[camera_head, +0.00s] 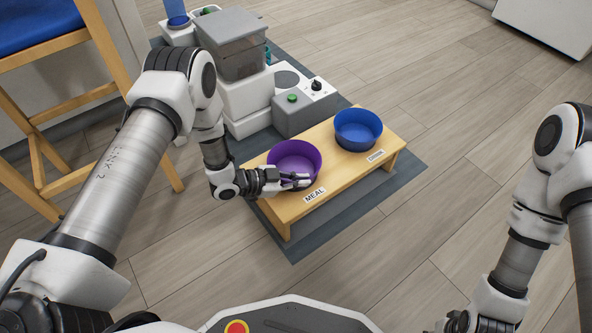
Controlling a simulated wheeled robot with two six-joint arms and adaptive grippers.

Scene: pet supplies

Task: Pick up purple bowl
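The purple bowl (295,157) stands upright on the left part of a low wooden stand (342,185), behind the label "MEAL". My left gripper (300,181) is at the near side of the bowl, with its fingers overlapping the front rim in the picture. I cannot tell whether the fingers touch the bowl or are closed on its wall. My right arm comes in at the right edge; its gripper (457,322) is only partly in view at the bottom, far from the bowl.
A blue bowl (358,129) stands on the right part of the stand. Behind it are a grey and white feeder (243,90) and a grey box with a green button (303,114). A wooden chair (75,88) is at left. The floor to the right is clear.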

